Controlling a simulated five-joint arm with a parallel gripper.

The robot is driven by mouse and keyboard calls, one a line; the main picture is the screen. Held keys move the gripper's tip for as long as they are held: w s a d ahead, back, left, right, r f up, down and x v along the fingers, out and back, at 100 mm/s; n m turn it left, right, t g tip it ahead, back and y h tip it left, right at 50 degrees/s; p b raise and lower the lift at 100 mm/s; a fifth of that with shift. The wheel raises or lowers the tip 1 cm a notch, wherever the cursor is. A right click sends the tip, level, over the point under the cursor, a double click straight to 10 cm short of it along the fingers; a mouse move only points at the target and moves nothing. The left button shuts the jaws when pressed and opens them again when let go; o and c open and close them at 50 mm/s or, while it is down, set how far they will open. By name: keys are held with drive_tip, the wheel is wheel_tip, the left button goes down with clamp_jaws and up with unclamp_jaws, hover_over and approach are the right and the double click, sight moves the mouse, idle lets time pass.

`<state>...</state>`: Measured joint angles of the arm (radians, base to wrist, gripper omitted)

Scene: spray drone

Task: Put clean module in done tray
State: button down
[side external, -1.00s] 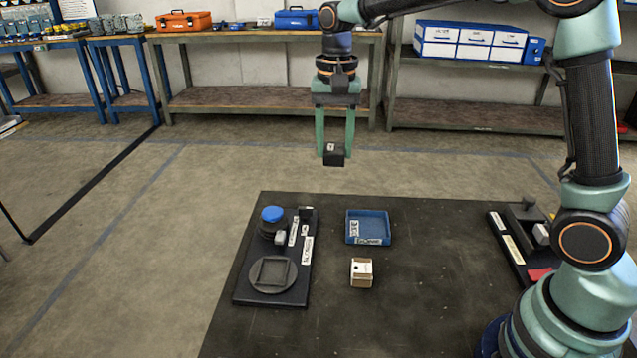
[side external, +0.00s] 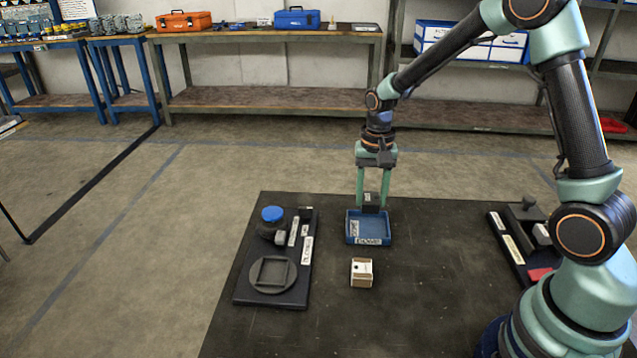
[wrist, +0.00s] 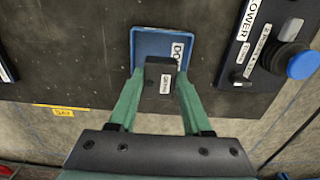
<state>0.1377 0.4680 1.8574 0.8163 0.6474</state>
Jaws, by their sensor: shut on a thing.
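A small black module (side external: 371,202) with a pale label is held between the two green fingers of my gripper (side external: 372,203). The blue done tray (side external: 369,239) lies on the dark table below it. In the side view the module is at the tray's back edge, low over it; I cannot tell whether it touches the tray. In the wrist view the module (wrist: 159,78) overlaps the near part of the tray (wrist: 147,40), and my gripper (wrist: 159,88) is shut on it. The tray's visible floor is empty apart from its label.
Another black fixture (side external: 515,245) is at the right. Dark table between is clear.

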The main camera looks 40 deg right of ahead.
sight(371, 199)
drive_tip(key=shift+f, duration=3.15)
drive_tip(key=shift+f, duration=0.1)
drive_tip(key=shift+c, duration=1.7)
unclamp_jaws()
wheel_tip(371, 199, up, 12)
drive_tip(key=shift+r, duration=0.2)
drive_tip(key=s+a+r+n+t, duration=0.2)
drive_tip(key=s+r+n, duration=0.2)
drive_tip(key=s+r, duration=0.1)
drive_tip(key=s+a+r+n+t, duration=0.3)
drive_tip(key=s+r+n, duration=0.2)
drive_tip(key=s+r, duration=0.1)
drive_tip(key=shift+s+a+t, duration=0.3)
drive_tip(key=shift+s+a, duration=0.05)
drive_tip(key=shift+s, duration=0.4)
